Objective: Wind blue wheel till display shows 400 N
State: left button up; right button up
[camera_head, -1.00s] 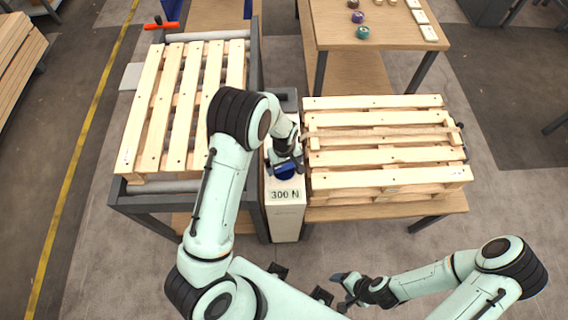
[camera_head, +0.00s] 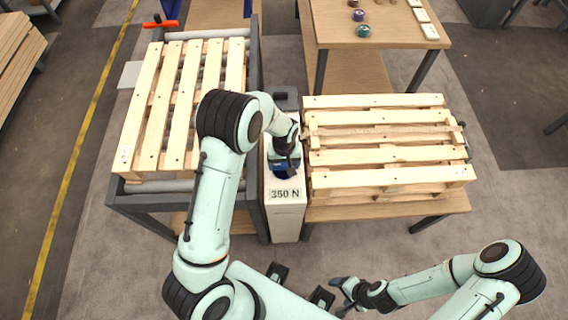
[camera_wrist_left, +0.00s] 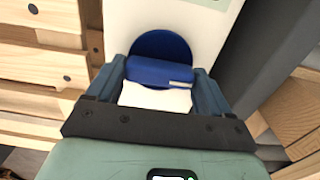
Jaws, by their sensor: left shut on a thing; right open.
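The blue wheel (camera_head: 284,174) sits on top of the narrow white cabinet (camera_head: 285,224) between the two pallet stands. The cabinet's display (camera_head: 285,194) reads 350 N. My left gripper (camera_head: 285,163) is at the wheel from above and hides part of it. In the left wrist view the blue wheel (camera_wrist_left: 160,48) is a round disc with a raised grip bar, and my left gripper (camera_wrist_left: 160,85) is shut on that bar, a finger on each side. My right gripper (camera_head: 342,294) is open and empty at the bottom, away from the cabinet.
A wooden pallet (camera_head: 182,100) lies on the roller frame at left. Stacked pallets (camera_head: 385,150) lie on the low table at right, close beside the cabinet. A back table (camera_head: 390,40) holds small coloured spools. A red-handled item (camera_head: 161,22) is at upper left.

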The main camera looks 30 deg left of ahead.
aim_at(284, 164)
pick_arm(q)
jog(key=shift+f+m+b, duration=0.15)
jog(key=shift+m+b, duration=0.4)
jog(key=shift+m, duration=1.45)
jog(key=shift+s, duration=0.1)
jog(key=o, duration=0.9)
jog(key=shift+o, duration=0.2)
notch_tip(284, 164, up, 13)
jog(key=shift+r+p, duration=0.2)
jog(key=shift+p, duration=0.1)
